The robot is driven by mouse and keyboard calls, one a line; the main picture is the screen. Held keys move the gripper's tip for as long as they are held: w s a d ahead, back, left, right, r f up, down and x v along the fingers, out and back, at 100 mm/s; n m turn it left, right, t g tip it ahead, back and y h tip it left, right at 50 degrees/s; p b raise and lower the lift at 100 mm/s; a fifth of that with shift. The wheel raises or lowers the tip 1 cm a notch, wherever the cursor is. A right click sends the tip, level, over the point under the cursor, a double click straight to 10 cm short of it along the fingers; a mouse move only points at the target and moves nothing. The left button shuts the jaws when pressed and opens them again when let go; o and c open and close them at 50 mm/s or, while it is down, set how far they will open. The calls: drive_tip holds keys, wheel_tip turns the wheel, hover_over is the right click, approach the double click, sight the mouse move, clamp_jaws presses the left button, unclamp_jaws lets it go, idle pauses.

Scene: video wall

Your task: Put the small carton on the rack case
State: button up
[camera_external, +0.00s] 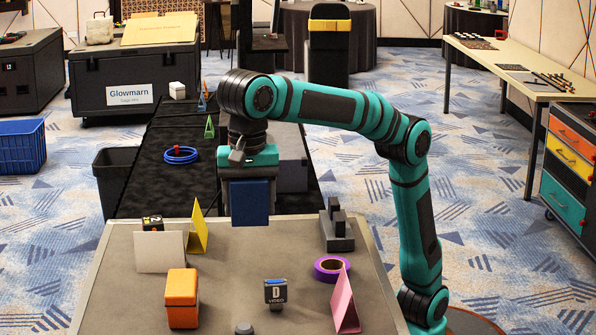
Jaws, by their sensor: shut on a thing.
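My gripper (248,172) points down and is shut on a dark blue box (249,203), which looks like the small carton. The box hangs upright above the far edge of the grey table (215,310), and the jaws hide its top. A large black case with a "Glowmarn" label (130,96) stands at the back left and looks like the rack case. It is well beyond my gripper, to its left.
On the near table are an orange box (182,299), white card (160,252), yellow card (197,229), purple tape ring (332,260), pink card (345,303) and dark block stand (337,230). A black-covered surface (160,195) behind holds blue rings (181,159). A black bin (116,175) stands left.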

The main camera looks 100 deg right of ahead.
wheel_tip(320, 180, down, 13)
drive_tip(key=shift+f, duration=0.1)
idle(0.7)
drive_tip(key=o, duration=1.2)
wheel_tip(320, 180, up, 12)
drive_tip(key=shift+f, duration=0.2)
drive_tip(key=shift+r, duration=0.3)
